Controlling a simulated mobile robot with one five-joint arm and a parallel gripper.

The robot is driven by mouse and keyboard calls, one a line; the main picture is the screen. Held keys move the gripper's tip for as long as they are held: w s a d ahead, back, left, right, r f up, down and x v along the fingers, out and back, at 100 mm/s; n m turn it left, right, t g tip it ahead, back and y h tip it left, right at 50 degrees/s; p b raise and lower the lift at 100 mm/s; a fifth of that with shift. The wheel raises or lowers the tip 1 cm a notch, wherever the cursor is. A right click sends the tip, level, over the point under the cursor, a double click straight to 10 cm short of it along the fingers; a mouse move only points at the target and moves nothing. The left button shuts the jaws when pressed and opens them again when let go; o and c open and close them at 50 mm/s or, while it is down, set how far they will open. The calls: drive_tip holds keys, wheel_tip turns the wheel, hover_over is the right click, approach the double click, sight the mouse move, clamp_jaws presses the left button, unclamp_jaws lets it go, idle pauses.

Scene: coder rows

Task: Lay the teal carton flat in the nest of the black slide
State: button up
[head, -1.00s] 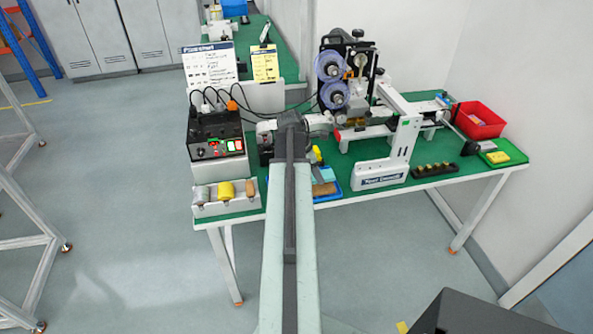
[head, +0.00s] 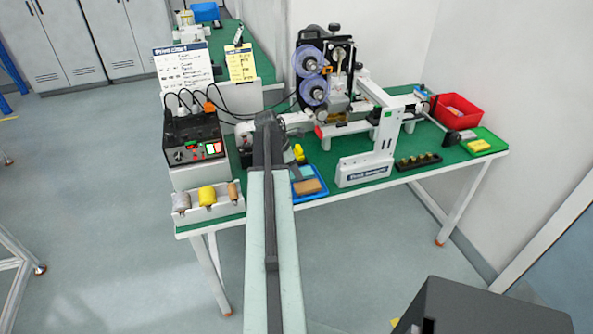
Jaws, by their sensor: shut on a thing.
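My arm (head: 268,200) reaches forward from the bottom of the head view to the front of the printing machine (head: 330,70). My gripper is hidden behind the arm's far end, so its jaws and anything between them do not show. A small teal piece (head: 307,172) shows at the blue tray (head: 318,192), just right of my arm, behind a brown block; I cannot tell whether it is the carton of the task. I cannot make out the black slide or its nest clearly; the machine's lower front is partly behind my arm.
A control box (head: 193,140) and a white rack with several rollers (head: 208,196) stand left of my arm. A white stand (head: 364,170), a black strip with several brass pieces (head: 418,161), a red bin (head: 457,110) and a green tray (head: 484,142) stand to the right.

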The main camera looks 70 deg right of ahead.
drive_tip(key=o, duration=1.1)
drive_tip(key=shift+f, duration=0.15)
drive_tip(key=shift+o, duration=0.2)
drive_tip(key=shift+w+a+r+p, duration=0.1)
drive_tip(key=shift+r+p, duration=0.5)
drive_tip(key=p+v, duration=1)
drive_tip(key=v, duration=0.1)
drive_tip(key=shift+a, duration=0.1)
